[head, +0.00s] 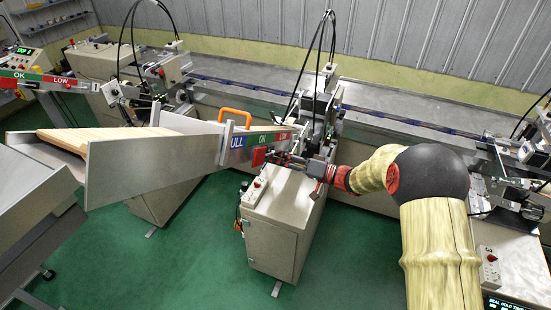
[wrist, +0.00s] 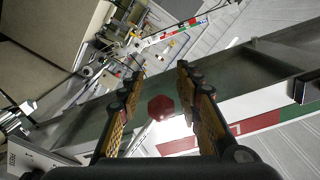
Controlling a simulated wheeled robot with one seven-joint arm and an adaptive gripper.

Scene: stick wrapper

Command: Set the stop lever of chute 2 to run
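The middle chute (head: 150,165) holds a stack of pale sticks and has a FULL/OK/LOW strip (head: 262,140) on its side. A red lever knob (head: 259,156) shows just below this strip. My gripper (head: 278,157) reaches in from the right, its fingers close to the knob. In the wrist view my gripper (wrist: 160,72) is open, and the red knob (wrist: 161,107) appears between the two fingers with a gap on each side. I cannot tell how deep it sits between them. The lever's stem and pivot are hidden.
A control box (head: 254,190) with buttons stands on the cabinet (head: 272,235) below my gripper. An orange handle (head: 235,117) rises behind the chute. Another chute strip (head: 38,78) is at far left. A box marked 3 (head: 489,268) is at right. Green floor is clear in front.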

